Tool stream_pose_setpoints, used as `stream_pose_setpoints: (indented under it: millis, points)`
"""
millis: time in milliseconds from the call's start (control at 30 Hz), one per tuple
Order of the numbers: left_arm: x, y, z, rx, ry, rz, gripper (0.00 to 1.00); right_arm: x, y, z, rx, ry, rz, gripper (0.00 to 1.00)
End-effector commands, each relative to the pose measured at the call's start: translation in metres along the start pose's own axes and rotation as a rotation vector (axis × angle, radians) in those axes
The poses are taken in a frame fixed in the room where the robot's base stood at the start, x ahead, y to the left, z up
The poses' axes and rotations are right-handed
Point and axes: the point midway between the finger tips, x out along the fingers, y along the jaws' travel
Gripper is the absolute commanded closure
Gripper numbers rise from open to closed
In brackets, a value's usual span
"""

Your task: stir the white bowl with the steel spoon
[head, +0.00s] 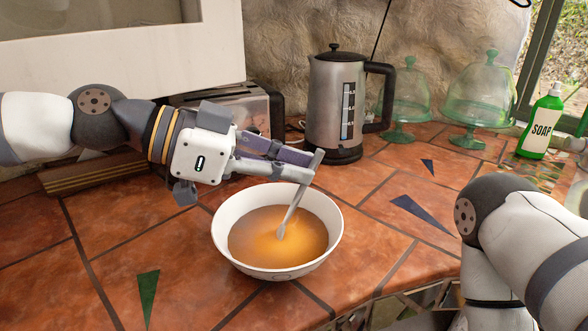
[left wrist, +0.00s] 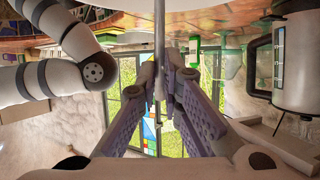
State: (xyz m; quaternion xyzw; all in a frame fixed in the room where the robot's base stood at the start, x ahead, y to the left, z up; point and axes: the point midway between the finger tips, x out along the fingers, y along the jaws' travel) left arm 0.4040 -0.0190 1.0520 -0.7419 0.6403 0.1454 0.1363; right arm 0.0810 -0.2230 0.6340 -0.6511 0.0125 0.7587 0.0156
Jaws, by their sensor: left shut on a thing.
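The white bowl (head: 224,245) stands upright on the tiled counter and holds an orange-brown liquid. The steel spoon (head: 293,209) leans in the bowl, its lower end in the liquid near the middle, the spoon's tip hidden. My left gripper (head: 309,161) is above the bowl's far rim, shut on the upper part of the spoon's handle. In the left wrist view the handle (left wrist: 160,35) runs between the closed fingertips (left wrist: 160,80). My right arm shows at the right of the head view, but its gripper is out of view.
A kettle (head: 325,105) stands behind the bowl, with a toaster (head: 250,104) left of it. Green glass domes (head: 480,92) and a soap bottle (head: 541,125) stand at the back right. A wooden board (head: 100,172) lies at left. The counter's front edge is right of the bowl.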

Motion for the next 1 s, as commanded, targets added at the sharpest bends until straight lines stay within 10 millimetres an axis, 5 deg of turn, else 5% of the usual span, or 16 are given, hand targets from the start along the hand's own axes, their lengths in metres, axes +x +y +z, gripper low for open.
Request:
stream_pose_setpoints:
  millis: [167,733,1000]
  points:
    - [-0.001,0.000,-0.004,0.003,0.000,-0.001,1.00,-0.002,0.000,-0.001,0.000,0.006,0.000,1.00]
    - [0.000,0.000,-0.069,0.003,0.001,-0.002,1.00,-0.008,0.000,-0.006,0.000,0.029,-0.001,1.00]
    - [-0.002,0.000,-0.079,0.001,0.000,0.000,1.00,-0.008,0.000,-0.006,0.000,0.028,-0.001,1.00]
